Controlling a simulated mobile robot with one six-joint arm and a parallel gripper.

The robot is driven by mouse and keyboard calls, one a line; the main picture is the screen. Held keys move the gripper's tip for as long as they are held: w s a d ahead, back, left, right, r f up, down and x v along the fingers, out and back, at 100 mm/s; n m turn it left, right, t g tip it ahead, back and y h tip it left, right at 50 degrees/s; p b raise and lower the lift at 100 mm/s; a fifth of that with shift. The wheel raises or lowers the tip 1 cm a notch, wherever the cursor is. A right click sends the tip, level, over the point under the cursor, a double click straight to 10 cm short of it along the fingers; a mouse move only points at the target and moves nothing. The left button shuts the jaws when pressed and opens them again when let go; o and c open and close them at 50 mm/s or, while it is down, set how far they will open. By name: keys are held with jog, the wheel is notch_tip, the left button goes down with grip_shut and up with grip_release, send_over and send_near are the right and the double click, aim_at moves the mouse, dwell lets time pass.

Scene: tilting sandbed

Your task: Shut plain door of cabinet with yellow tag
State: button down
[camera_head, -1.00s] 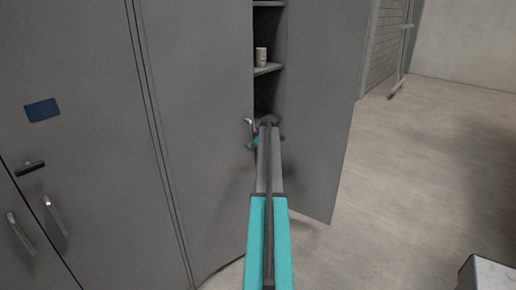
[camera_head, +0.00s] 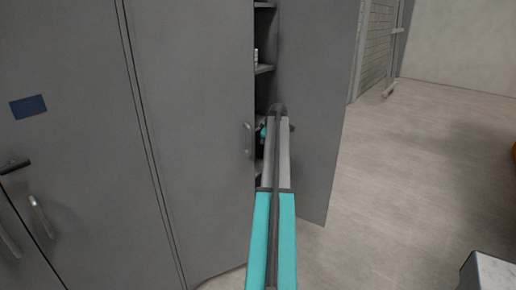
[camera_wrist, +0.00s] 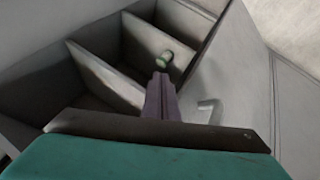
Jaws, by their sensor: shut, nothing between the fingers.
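The grey cabinet stands open in the head view, its shelves (camera_head: 264,69) showing in a narrow gap. To the left of the gap is a closed-looking grey panel (camera_head: 195,120) with a metal handle (camera_head: 248,140) at its edge. To the right, a plain grey door (camera_head: 312,110) stands ajar. My gripper (camera_head: 264,131) is at the gap, mostly hidden behind my arm. In the wrist view my gripper (camera_wrist: 161,82) is shut and empty, in front of the shelves (camera_wrist: 105,75), beside a panel with a handle (camera_wrist: 210,107). Contact with the door cannot be told. No yellow tag is visible.
A neighbouring cabinet at the left bears a blue tag (camera_head: 28,106) and handles (camera_head: 41,217). A small pale cup (camera_wrist: 166,59) stands on a shelf. Open floor (camera_head: 420,170) lies to the right. A pale-topped block (camera_head: 490,272) stands at the lower right.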

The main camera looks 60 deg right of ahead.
jog(key=shift+s+d+r, duration=0.2)
jog(key=shift+s+r, duration=0.35)
jog(key=shift+r, duration=0.2)
